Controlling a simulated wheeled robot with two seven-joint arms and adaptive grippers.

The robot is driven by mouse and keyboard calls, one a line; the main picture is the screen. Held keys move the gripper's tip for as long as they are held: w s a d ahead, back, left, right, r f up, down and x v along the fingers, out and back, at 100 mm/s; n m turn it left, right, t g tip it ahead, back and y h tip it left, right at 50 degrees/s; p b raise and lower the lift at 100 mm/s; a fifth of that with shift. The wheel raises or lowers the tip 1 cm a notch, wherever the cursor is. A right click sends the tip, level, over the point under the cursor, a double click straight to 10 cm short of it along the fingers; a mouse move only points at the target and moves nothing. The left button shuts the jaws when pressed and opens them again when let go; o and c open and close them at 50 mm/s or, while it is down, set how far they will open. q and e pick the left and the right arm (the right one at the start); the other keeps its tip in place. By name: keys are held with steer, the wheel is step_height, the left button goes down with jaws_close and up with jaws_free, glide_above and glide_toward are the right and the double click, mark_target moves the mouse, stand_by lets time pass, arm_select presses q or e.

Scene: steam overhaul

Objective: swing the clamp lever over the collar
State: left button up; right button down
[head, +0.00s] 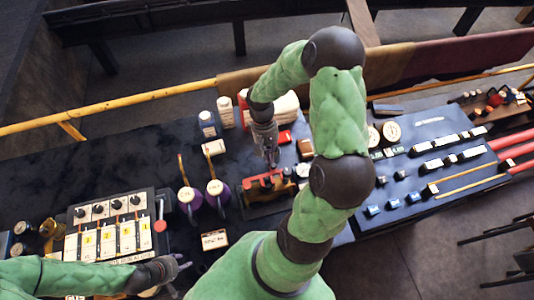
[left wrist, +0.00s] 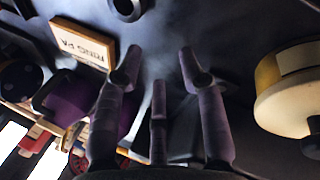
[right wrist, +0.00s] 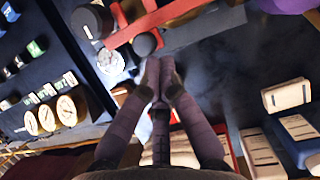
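A red clamp-like fixture (head: 266,186) sits on the dark bench right of the purple-bodied tools in the head view. In the right wrist view its red bars (right wrist: 160,18) cross near the top, with a round black knob (right wrist: 144,44) at one bar. I cannot tell for certain which part is the lever and which the collar. My right gripper (head: 270,163) points down just above the fixture. In the right wrist view its fingertips (right wrist: 159,62) are together, close beside the knob; contact is unclear. My left gripper (head: 184,263) is open and empty, low over the bench.
Two purple-bodied tools (head: 217,190) stand left of the fixture. A small sign (head: 214,240) lies in front. A switch panel (head: 110,228) is at left. White-labelled bottles (head: 226,112) stand behind. A dark panel with gauges (head: 435,160) is at right. The back-left bench is clear.

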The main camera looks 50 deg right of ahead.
stand_by(0.5)
steer(key=v, duration=1.2)
stand_by(0.4)
